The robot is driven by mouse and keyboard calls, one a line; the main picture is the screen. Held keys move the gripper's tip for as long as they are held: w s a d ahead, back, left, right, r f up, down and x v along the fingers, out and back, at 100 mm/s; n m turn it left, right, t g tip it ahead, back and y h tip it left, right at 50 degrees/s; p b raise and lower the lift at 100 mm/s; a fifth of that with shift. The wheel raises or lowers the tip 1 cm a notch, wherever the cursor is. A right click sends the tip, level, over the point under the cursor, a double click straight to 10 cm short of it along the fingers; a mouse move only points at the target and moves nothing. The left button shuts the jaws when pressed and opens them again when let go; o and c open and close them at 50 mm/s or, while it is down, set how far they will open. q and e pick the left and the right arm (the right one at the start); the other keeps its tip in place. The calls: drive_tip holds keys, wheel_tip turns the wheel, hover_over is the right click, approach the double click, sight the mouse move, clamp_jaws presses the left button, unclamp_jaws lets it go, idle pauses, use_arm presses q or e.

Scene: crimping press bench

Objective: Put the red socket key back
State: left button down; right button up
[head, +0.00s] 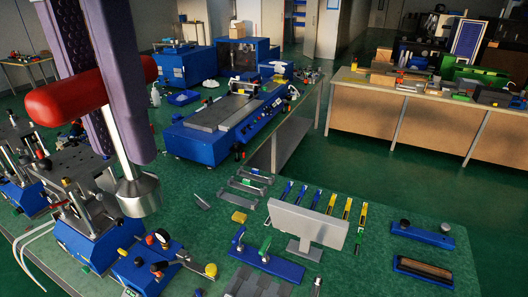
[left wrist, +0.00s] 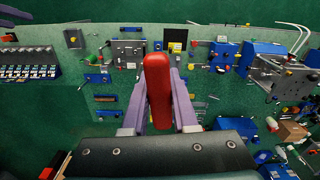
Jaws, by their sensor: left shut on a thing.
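The red socket key has a thick red handle (head: 105,88), a bright steel shaft and a wide steel socket (head: 138,192) at its lower end. My left gripper (head: 119,148) has its purple fingers shut on the handle. The key hangs slightly tilted, socket down, over the left part of the green bench. I cannot tell how far the socket is above the bench. In the left wrist view the red handle (left wrist: 157,85) lies between the two fingers, and its shaft is hidden. I cannot make out a place for the key.
Blue press units (head: 90,235) stand below and left of the socket. A grey panel on a stand (head: 308,222) is in the middle of the green bench (head: 365,275), with tools in rows behind it. A large blue machine (head: 222,120) stands further back.

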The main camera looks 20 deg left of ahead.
use_arm(q)
drive_tip(key=w+a+f+n+b, duration=0.1)
drive_tip(key=w+f+n+b, duration=0.1)
drive_tip(key=f+b, duration=1.6)
drive_tip(key=w+a+f+n+b, duration=0.2)
drive_tip(key=f+b, duration=1.5)
drive_tip(key=f, duration=1.4)
drive_tip(key=w+a+f+n+b, duration=0.1)
drive_tip(key=w+f+n+b, duration=0.2)
drive_tip(key=f+b, duration=1.5)
drive_tip(key=shift+a+f+n+b, duration=0.15)
drive_tip(key=shift+f, duration=1.45)
drive_tip(key=shift+a+f+n+b, duration=0.1)
drive_tip(key=shift+f+n+b, duration=0.05)
drive_tip(key=shift+f, duration=1.45)
drive_tip(key=shift+f, duration=0.1)
drive_tip(key=c, duration=1.1)
unclamp_jaws()
drive_tip(key=o, duration=0.4)
